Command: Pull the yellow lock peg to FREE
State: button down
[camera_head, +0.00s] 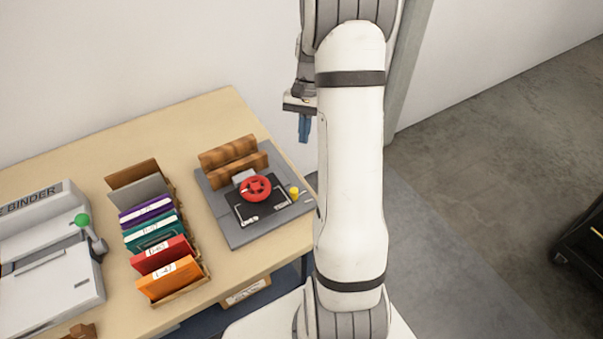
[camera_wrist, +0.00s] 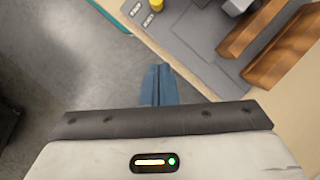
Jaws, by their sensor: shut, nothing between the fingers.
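The yellow lock peg (camera_head: 294,192) stands at the right side of a grey base plate (camera_head: 222,210), beside a red handwheel (camera_head: 256,188). In the wrist view the yellow peg (camera_wrist: 155,5) shows at the top edge, partly cut off. My gripper (camera_head: 304,128) is shut and empty, with blue fingers pointing down. It is above and to the right of the fixture in the head view, apart from the peg. In the wrist view my blue fingertips (camera_wrist: 160,70) are together, over the table edge and floor. Lettering near the peg is too small to read.
Wooden blocks (camera_head: 233,157) stand at the back of the plate. A box of coloured folders (camera_head: 158,240) and a white binder machine (camera_head: 45,260) with a green knob stand to the left on the table (camera_head: 130,125).

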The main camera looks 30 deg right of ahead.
aim_at(294, 194)
jog(key=p+x, duration=0.1)
jog(key=x, duration=0.8)
jog(key=shift+s+a+f, duration=0.15)
jog(key=shift+f, duration=0.2)
jog(key=shift+s+a+r+p, duration=0.2)
jog(key=shift+s+a+p, duration=0.5)
jog(key=shift+s+a, duration=0.5)
jog(key=shift+s+a+f, duration=0.1)
jog(key=shift+s, duration=0.05)
jog(key=shift+s, duration=0.15)
jog(key=s, duration=0.2)
jog(key=shift+s+b, duration=0.3)
jog(key=shift+s, duration=0.05)
jog(key=shift+w, duration=0.1)
